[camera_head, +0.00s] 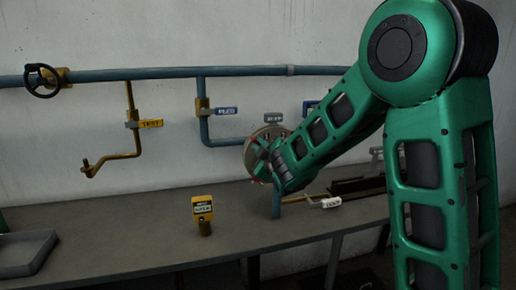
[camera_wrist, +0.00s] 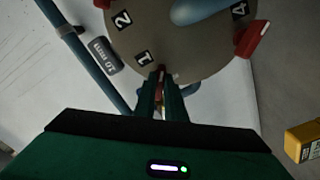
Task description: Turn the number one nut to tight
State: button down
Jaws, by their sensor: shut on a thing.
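A round grey-brown flange (camera_wrist: 185,55) fills the top of the wrist view, with number plates 1 (camera_wrist: 145,58), 2 (camera_wrist: 122,20) and 4 (camera_wrist: 239,9) on its face. My gripper (camera_wrist: 161,80) is at the flange's rim beside plate 1, its fingers close together. They are shut on the number one nut, a small red piece (camera_wrist: 161,73) mostly hidden between them. Another red nut (camera_wrist: 252,39) sticks out at the rim by plate 4. In the head view the flange (camera_head: 262,133) is on the wall pipework, partly covered by my gripper (camera_head: 260,162).
A yellow labelled device (camera_head: 202,208) stands on the grey bench (camera_head: 120,232). A blue pipe (camera_head: 170,73) with a black handwheel (camera_head: 41,80) runs along the wall. A yellow crank pipe (camera_head: 134,140) hangs at left. A white-tagged valve (camera_head: 330,202) lies low beside my arm.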

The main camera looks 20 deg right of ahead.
jog(key=shift+f+m, duration=0.1)
jog(key=shift+m, duration=0.2)
jog(key=m, duration=0.3)
jog(key=shift+m, duration=0.3)
jog(key=m, duration=0.4)
jog(key=shift+m, duration=0.3)
jog(key=m, duration=0.4)
jog(key=shift+a+f, duration=0.1)
jog(key=shift+m, duration=2.1)
jog(key=c, duration=1.8)
grip_release()
jog(key=s, duration=1)
jog(key=shift+s, duration=0.35)
